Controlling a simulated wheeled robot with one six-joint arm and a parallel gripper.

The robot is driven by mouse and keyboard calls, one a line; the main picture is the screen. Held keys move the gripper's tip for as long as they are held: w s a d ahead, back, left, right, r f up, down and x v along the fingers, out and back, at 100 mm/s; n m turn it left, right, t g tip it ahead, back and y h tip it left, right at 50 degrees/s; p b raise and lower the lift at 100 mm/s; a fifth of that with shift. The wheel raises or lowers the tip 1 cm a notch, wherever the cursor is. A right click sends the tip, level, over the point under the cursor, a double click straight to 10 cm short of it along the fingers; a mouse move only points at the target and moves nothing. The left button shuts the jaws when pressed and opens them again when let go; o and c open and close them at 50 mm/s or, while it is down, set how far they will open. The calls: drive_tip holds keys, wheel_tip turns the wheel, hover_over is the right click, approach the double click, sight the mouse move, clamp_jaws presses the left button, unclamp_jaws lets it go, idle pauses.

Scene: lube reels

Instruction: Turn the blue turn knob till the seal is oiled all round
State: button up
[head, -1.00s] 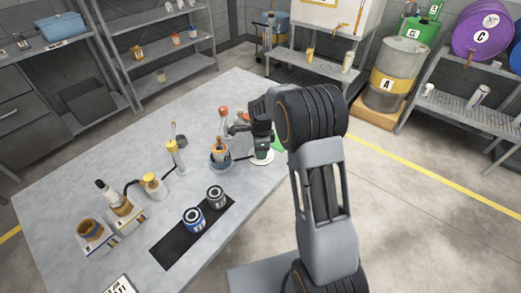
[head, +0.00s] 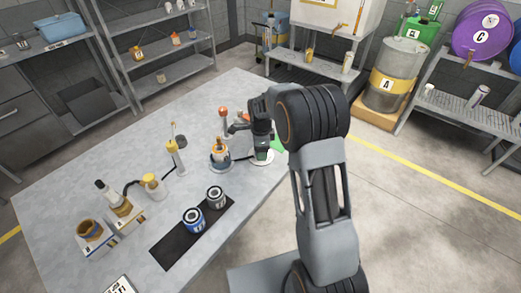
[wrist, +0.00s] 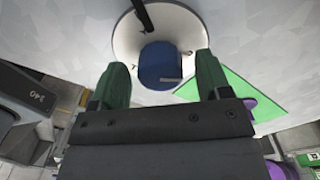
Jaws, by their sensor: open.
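The blue turn knob (wrist: 160,66) shows in the wrist view, in the middle of a white round dish-like base (wrist: 125,38). A dark thin rod comes in above it. My gripper (wrist: 162,62) is open, with one green finger on each side of the knob; I cannot tell whether they touch it. In the head view my gripper (head: 262,152) points down over the white base (head: 264,159), and the knob is hidden. The seal cannot be made out for certain.
A green triangle (wrist: 235,95) lies beside the base. Left of my gripper stand a blue-grey dish (head: 220,165) with an orange-topped part and a red-topped post (head: 223,112). Two cans (head: 194,220) stand on a black mat (head: 170,248).

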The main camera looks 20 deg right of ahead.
wheel_tip(320, 180, up, 13)
idle(0.4)
idle(0.4)
drive_tip(key=s+r+n+t+p, duration=0.1)
drive_tip(key=s+n, duration=0.9)
drive_tip(key=s, duration=0.1)
drive_tip(key=s+r+n+t, duration=0.2)
drive_tip(key=s+n, duration=0.8)
drive_tip(key=s, duration=0.2)
drive_tip(key=shift+a+t+p, duration=0.15)
drive_tip(key=shift+t+p, duration=0.15)
drive_tip(key=shift+p, duration=0.1)
drive_tip(key=shift+s, duration=0.1)
